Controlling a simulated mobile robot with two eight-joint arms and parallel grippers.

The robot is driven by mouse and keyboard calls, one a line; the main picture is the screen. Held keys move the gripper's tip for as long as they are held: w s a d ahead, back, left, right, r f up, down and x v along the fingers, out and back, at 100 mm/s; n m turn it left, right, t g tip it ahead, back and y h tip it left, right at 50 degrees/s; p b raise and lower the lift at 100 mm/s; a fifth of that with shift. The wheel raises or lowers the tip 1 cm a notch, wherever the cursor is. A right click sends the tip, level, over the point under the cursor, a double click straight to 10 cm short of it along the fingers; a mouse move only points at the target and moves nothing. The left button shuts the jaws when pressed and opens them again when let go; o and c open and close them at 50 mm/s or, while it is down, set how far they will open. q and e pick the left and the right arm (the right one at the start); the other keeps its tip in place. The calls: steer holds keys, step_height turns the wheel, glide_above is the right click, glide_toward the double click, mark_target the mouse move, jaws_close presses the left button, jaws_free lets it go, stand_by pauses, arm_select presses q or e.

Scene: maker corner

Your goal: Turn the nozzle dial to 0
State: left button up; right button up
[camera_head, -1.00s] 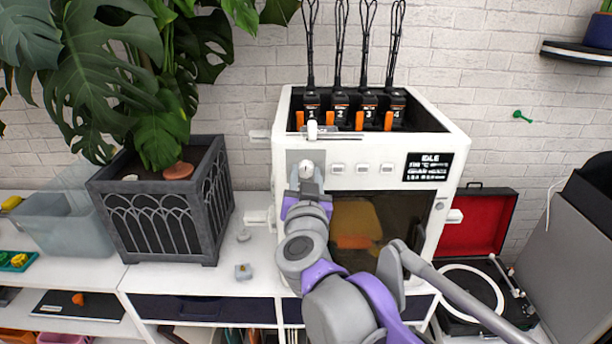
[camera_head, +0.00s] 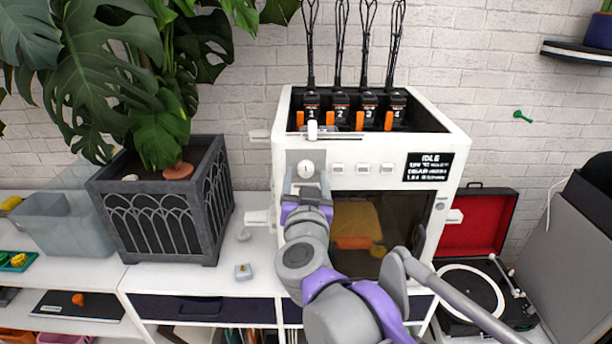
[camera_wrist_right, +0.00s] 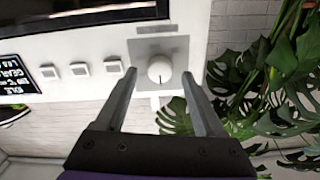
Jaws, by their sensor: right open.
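The nozzle dial (camera_head: 306,169) is a round white knob on a grey plate at the upper left of the white printer's front (camera_head: 390,176). It also shows in the right wrist view (camera_wrist_right: 160,69), with a short dark mark toward the bottom of that inverted picture. My right gripper (camera_head: 307,183) is open just in front of the dial, its fingers spread left and right of the knob. In the wrist view its fingertips (camera_wrist_right: 158,76) flank the dial with a gap on both sides. The scale around the dial is too small to read. My left gripper is not in view.
Several square white buttons (camera_head: 362,168) and a black IDLE display (camera_head: 428,167) lie right of the dial. A white lever (camera_head: 312,130) sits above it. A dark planter (camera_head: 160,215) with a large plant stands to the left. A red-lidded turntable (camera_head: 475,240) is at right.

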steer(key=s, duration=0.9)
steer(key=shift+s, duration=0.35)
steer(key=s+d+f+n+g+y+p, duration=0.2)
steer(key=s+d+f+n+g+y, duration=0.1)
steer(key=f, duration=0.5)
steer(key=s+d+f+n+g+y+p, duration=0.2)
steer(key=s+f+g, duration=0.2)
steer(key=f, duration=0.4)
steer(key=s+d+f+m+g+h+p, duration=0.1)
steer(key=s+d+f+m+g+h, duration=0.2)
steer(key=s+d+f, duration=0.8)
steer(key=d+f+g+h, duration=0.1)
steer(key=g+h, duration=0.1)
steer(key=shift+d+g, duration=0.25)
steer(key=shift+g, duration=0.05)
steer(key=shift+w, duration=0.1)
